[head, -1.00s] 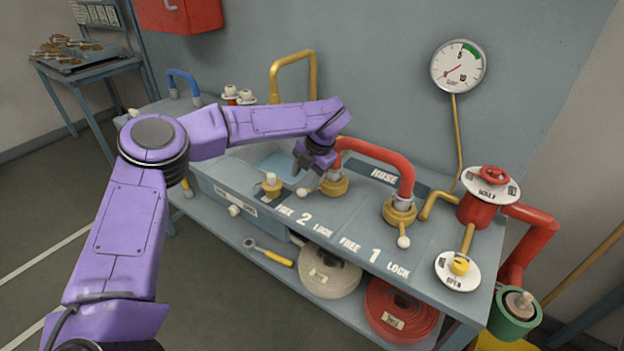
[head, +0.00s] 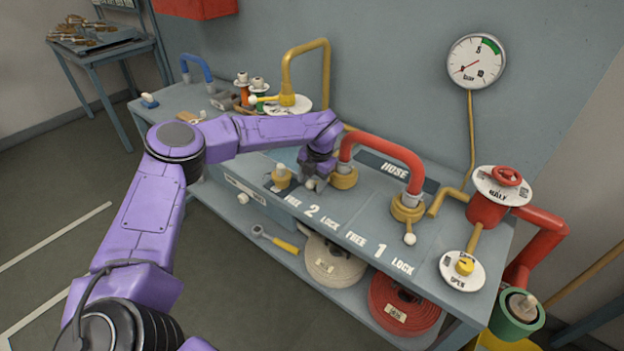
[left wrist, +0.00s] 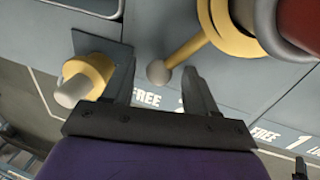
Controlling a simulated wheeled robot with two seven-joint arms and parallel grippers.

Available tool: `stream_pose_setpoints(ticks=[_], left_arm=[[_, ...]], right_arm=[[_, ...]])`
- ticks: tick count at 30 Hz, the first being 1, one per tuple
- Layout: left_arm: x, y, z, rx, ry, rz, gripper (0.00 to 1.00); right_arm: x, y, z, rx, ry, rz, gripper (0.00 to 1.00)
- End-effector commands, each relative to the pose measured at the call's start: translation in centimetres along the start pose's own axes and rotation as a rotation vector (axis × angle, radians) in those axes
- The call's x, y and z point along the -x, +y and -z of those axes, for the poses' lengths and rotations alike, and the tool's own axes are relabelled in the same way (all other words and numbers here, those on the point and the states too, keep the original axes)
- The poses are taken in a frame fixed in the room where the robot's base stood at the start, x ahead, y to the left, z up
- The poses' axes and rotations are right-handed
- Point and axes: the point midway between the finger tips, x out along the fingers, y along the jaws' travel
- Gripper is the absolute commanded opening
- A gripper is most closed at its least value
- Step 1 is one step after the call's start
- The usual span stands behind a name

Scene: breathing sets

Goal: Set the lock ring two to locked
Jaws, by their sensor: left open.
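Lock ring two (head: 343,180) is a yellow ring at the left foot of the red hose (head: 385,150), behind the "FREE 2 LOCK" lettering. In the left wrist view the ring (left wrist: 226,22) has a yellow lever with a grey ball knob (left wrist: 158,72), pointing to the FREE side. My left gripper (head: 312,182) is at the lever's end. In the left wrist view its open fingers (left wrist: 160,85) stand on either side of the knob, with no grip visible. In the head view the gripper partly hides the lever. My right gripper is not in view.
Lock ring one (head: 407,210) with its white-knobbed lever stands to the right. A short yellow fitting (head: 282,177) stands just left of my gripper. A red valve (head: 488,208) and white dial (head: 462,271) are at the right end. Hose coils (head: 335,262) lie on the lower shelf.

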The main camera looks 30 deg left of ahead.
Motion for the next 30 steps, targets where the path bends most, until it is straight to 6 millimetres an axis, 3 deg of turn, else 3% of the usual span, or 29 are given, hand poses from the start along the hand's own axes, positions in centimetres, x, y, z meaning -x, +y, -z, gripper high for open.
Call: stream_pose_setpoints(ticks=[2,7,8,20,30], left_arm=[[0.0,0.0,0.0,0.0,0.0,0.0,0.58],[0.0,0.0,0.0,0.0,0.0,0.0,0.02],[0.0,0.0,0.0,0.0,0.0,-0.001,0.0],[0.0,-0.5,0.3,0.062,0.01,-0.001,0.0],[0.3,-3.0,1.1,0.312,0.055,-0.002,0.0]], right_arm=[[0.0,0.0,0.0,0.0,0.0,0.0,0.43],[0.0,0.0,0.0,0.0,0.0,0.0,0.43],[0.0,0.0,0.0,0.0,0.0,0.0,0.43],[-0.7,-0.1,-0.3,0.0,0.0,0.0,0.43],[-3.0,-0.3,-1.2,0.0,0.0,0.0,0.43]])
